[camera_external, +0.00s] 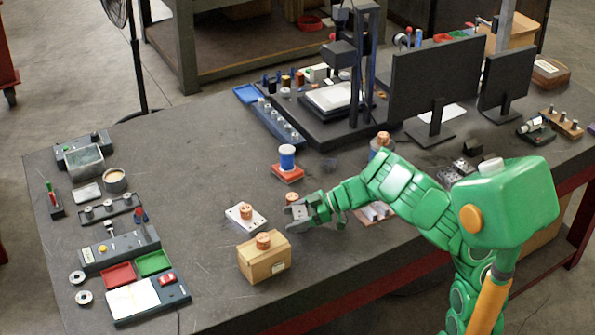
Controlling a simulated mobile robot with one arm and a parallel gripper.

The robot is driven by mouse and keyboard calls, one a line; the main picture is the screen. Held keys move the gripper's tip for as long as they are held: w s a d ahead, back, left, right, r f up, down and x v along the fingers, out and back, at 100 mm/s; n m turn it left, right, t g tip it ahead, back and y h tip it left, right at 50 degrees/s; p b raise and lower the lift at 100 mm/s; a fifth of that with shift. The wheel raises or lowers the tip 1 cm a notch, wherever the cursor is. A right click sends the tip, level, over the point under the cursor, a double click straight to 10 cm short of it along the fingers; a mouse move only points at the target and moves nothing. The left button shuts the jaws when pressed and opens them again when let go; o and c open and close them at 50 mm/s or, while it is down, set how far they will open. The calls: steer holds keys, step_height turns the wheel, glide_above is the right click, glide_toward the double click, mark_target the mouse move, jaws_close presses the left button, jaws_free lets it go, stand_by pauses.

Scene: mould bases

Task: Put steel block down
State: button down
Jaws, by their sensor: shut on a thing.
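My gripper (308,212), at the end of my green arm, is over the front middle of the table. It is shut on a small grey piece that looks like the steel block (297,212); the fingers hide part of it. A copper-coloured round piece (292,198) shows just above or behind it. I cannot tell whether the block touches the table. A pale metal plate (240,220) with a copper-coloured cylinder (246,211) on it lies just left of my gripper.
A cardboard box (264,260) with a copper-coloured cylinder on top stands front left of my gripper. A blue-and-white spool (287,157) stands on a red base behind it. Monitors (435,85) stand at the back right. The table's left middle has bare room.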

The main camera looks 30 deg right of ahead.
steer(key=shift+f, duration=0.45)
steer(key=shift+c, duration=0.4)
jaws_free()
steer(key=shift+f, duration=0.1)
steer(key=shift+r, duration=0.2)
steer(key=r+v, duration=0.1)
steer(key=v, duration=1.1)
